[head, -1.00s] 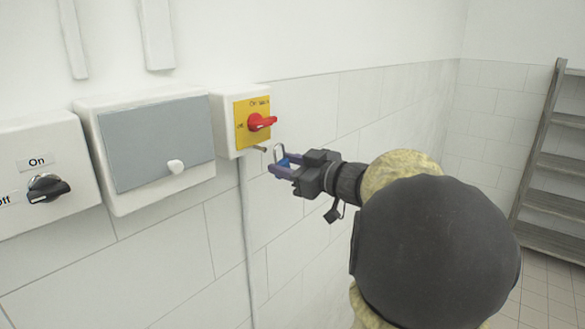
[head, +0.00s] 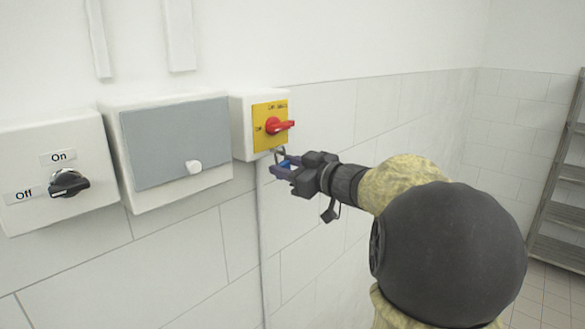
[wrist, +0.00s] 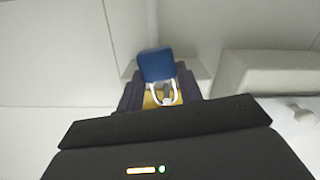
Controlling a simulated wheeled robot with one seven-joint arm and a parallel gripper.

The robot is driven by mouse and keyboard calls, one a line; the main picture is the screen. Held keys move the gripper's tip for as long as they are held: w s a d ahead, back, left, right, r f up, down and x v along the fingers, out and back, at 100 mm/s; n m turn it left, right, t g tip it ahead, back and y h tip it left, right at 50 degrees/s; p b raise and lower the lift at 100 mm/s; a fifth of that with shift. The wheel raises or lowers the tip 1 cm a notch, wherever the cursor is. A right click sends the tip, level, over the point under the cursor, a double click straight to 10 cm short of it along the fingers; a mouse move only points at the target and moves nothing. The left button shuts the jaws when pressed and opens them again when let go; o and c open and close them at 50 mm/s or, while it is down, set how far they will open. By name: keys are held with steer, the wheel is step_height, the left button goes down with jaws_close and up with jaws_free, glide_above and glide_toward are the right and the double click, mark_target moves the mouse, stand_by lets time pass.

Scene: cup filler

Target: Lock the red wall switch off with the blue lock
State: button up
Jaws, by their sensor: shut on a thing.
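The red wall switch (head: 280,126) has a red handle on a yellow plate (head: 265,138), on the front of a white box on the wall. Its handle points right, roughly horizontal. My gripper (head: 287,168) is shut on the blue lock, just below the switch box. In the wrist view the blue lock (wrist: 156,66) sits between the fingers, with its silver shackle (wrist: 178,92) showing over a yellow patch. In the head view the shackle (head: 278,154) stands up near the box's lower edge. I cannot tell whether the shackle touches or passes through anything on the switch.
Left of the switch are a white box with a grey cover (head: 175,140) and a white knob (head: 194,167), then a box with a black rotary switch (head: 68,183) marked On and Off. A grey shelf rack (head: 565,190) stands at the far right. A vertical conduit (head: 262,250) runs below the switch.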

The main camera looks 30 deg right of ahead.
steer(key=shift+w+f, duration=0.1)
steer(key=shift+w, duration=0.2)
stand_by(0.4)
steer(key=o, duration=1.1)
steer(key=shift+s, duration=0.1)
steer(key=f+b+v, duration=0.1)
steer(key=b+v, duration=0.4)
steer(key=v, duration=1.2)
steer(key=shift+r, duration=0.4)
